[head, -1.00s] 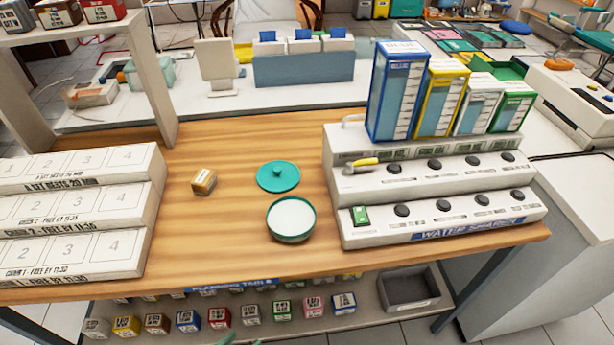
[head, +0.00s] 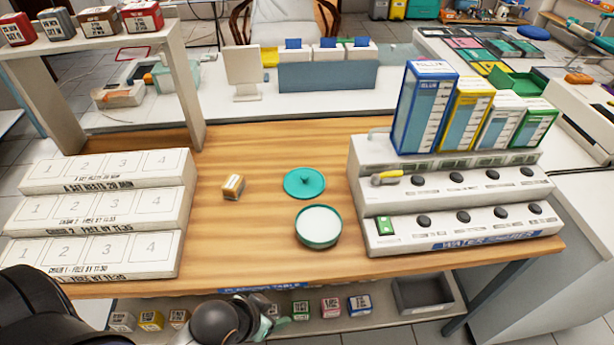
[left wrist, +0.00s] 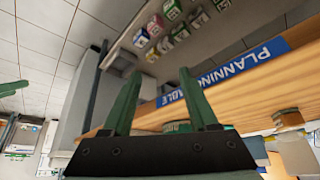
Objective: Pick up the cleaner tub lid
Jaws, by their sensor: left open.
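The cleaner tub lid (head: 304,183) is a round teal disc with a small knob, lying flat on the wooden table. The open cleaner tub (head: 319,226), teal with a whitish inside, stands just in front of it, nearer the table's front edge. My left gripper (head: 266,326) is low in front of the table, well apart from the lid and partly hidden by its own wrist. In the left wrist view its two green fingers (left wrist: 160,80) are spread with nothing held. A teal piece shows between them past the table edge; I cannot tell whether it is tub or lid.
A small tan box (head: 233,187) sits left of the lid. The front table edge and a lower shelf of small boxes (head: 360,304) are near my left gripper.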

